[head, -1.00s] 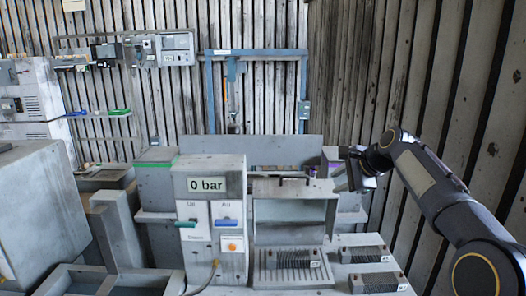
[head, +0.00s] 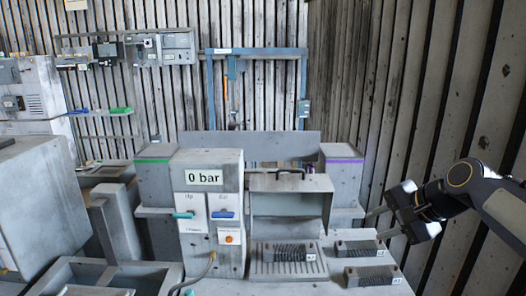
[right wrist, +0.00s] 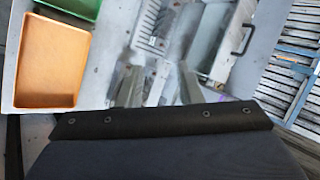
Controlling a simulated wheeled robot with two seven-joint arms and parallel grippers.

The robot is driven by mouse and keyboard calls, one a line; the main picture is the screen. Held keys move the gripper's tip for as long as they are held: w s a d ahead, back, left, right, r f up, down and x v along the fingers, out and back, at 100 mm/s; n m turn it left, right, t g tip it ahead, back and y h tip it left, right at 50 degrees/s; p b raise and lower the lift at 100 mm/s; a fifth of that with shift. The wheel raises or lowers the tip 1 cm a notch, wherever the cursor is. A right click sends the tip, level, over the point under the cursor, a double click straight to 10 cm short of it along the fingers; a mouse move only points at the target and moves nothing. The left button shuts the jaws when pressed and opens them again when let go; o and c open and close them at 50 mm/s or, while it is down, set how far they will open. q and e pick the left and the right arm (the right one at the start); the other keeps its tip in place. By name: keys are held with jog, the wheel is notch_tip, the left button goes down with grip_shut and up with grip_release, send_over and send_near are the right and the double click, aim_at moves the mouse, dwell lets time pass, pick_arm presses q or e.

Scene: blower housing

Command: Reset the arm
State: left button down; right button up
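My right arm comes in from the right edge of the head view. My right gripper (head: 377,224) hangs in free air to the right of the grey machine, with its fingers pointing left. Its two fingers are apart with nothing seen between them, and the right wrist view also shows the gripper (right wrist: 157,85) open and empty. My left arm and gripper are out of view.
The grey machine with a "0 bar" display (head: 204,177) stands in the middle. Ribbed blocks (head: 372,275) lie at its front right. The right wrist view shows an orange bin (right wrist: 52,62) and a green bin (right wrist: 75,8). A slatted wall stands behind.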

jog(key=s+a+f+n, duration=0.1)
jog(key=s+f+n, duration=0.2)
jog(key=s+f, duration=0.3)
jog(key=s+a+f+n+g+b, duration=0.1)
jog(key=s+f, duration=0.5)
jog(key=s, duration=0.6)
jog(key=s+a+f+n+h, duration=0.1)
jog(key=s+a+f+n, duration=0.1)
jog(key=s+f+n, duration=0.3)
jog(key=s, duration=0.4)
jog(key=shift+s+a+f+n+g, duration=0.3)
jog(key=shift+f, duration=0.1)
